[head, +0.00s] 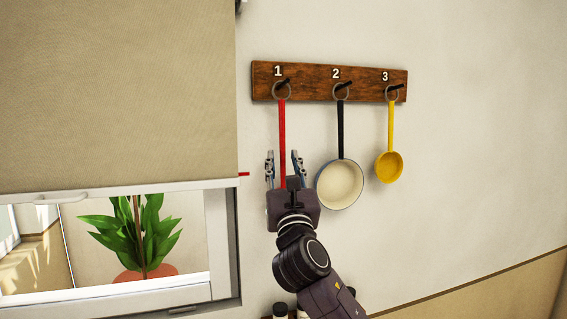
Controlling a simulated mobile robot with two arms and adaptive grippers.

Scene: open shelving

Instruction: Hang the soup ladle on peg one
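A wooden rack (308,84) on the wall has pegs marked 1, 2 and 3. A red-handled utensil (282,125) hangs by its ring on peg one (285,83); its lower end is hidden behind my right gripper. A black-handled utensil with a round white bowl (340,185) hangs on peg two, and a smaller yellow ladle (389,166) on peg three. I cannot tell which is the soup ladle. My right gripper (283,155) points up, open, its fingers appearing on either side of the red handle; contact cannot be told. My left gripper is out of view.
A window with a beige blind (115,95) is on the left, with a potted plant (142,235) seen through its lower opening. A small red piece (244,174) sticks out by the blind's lower right corner. The wall right of the rack is bare.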

